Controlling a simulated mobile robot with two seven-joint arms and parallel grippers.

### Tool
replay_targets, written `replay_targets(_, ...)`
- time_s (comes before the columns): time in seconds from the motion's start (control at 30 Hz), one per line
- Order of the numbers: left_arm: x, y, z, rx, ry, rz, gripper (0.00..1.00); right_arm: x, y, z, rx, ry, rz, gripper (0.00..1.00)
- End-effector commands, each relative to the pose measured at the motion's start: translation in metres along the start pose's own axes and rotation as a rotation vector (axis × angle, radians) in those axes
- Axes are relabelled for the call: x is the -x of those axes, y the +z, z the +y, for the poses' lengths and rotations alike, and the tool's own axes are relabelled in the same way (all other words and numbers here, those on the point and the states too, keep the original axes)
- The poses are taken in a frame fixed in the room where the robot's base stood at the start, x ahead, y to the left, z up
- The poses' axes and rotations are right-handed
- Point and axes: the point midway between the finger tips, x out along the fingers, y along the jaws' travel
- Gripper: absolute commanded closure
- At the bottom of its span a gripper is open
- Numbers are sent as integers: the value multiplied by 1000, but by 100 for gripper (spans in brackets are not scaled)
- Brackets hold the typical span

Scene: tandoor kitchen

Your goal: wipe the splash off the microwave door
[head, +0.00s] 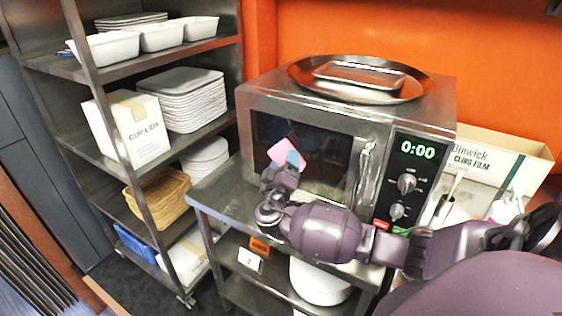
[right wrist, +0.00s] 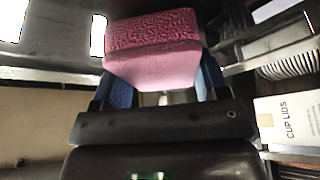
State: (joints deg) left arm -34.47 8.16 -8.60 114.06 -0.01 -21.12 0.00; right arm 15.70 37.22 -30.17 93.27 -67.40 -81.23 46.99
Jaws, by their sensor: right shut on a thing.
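The microwave (head: 345,120) stands on a steel table, its door (head: 325,155) shut, with a dark window and a handle at its right. My right gripper (head: 294,162) is in front of the left part of the door, shut on a pink sponge (head: 283,150). In the right wrist view the sponge (right wrist: 152,62) sits between the blue fingers and has a darker, textured face. I cannot tell whether the sponge touches the door. I cannot make out a clear splash; my arm and the sponge hide part of the door. My left gripper is not in view.
A steel rack (head: 82,165) with trays, plates and a cup lids box (head: 128,130) stands at the left. A round tray (head: 300,75) lies on the microwave. A cling film box (head: 487,160) and bottles are at the right. A white container (head: 318,282) sits below.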

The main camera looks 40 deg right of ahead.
Motion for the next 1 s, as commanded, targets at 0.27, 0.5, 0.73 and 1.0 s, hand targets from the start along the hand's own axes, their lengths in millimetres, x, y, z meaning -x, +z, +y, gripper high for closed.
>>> replay_targets(0.27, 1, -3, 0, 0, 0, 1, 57, 4, 13, 13, 1, 1, 0, 51)
replay_targets(0.5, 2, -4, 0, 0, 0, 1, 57, 7, 24, 25, 2, 2, -2, 51)
replay_targets(0.73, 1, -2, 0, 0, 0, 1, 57, 8, 28, 28, 1, 3, -2, 51)
replay_targets(1.0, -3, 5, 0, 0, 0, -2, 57, 9, 25, 25, 1, 3, -2, 51)
